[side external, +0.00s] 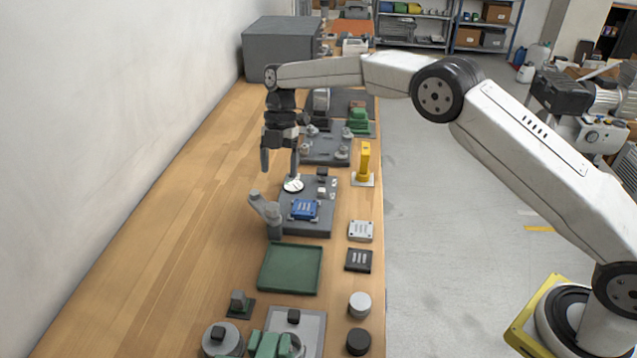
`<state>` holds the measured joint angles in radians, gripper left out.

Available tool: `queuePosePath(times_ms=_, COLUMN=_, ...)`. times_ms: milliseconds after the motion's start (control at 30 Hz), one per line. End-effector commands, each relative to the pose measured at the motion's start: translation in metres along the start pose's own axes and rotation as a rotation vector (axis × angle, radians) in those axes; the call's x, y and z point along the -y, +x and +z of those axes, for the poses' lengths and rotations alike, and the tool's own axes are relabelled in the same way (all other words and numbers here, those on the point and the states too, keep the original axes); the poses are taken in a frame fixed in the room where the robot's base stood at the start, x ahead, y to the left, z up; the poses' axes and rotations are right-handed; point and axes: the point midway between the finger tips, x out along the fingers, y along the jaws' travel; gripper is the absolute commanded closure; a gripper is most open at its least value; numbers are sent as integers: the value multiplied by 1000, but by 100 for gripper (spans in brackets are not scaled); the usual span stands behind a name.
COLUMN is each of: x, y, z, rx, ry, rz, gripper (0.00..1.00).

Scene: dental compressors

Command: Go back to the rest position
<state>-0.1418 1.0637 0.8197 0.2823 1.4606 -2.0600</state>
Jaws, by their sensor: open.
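My gripper (280,158) hangs pointing down over the workbench, with its two dark fingers apart. Nothing shows between the fingers. Its right fingertip is close above a small white round part (293,185) at the back left of a dark grey base plate (317,222); I cannot tell whether they touch. A blue block (305,209) sits on this plate. A grey angled bracket (265,213) stands at the plate's left edge.
An empty green tray (290,270) lies in front of the plate. A yellow upright part (364,162) stands to the right. More assemblies, a grey box (282,50) and a white wall surround the bench (160,240). The bench's left side is clear.

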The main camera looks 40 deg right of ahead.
Motion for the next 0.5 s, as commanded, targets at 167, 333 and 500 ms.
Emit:
queuePosePath(times_ms=167, x=19, y=-7, z=5, rx=43, ry=225, rz=34, gripper=16)
queuePosePath(times_ms=333, x=41, y=-11, z=8, rx=81, ry=444, rz=76, gripper=16)
queuePosePath(times_ms=500, x=66, y=-13, z=9, rx=112, ry=657, rz=124, gripper=16)
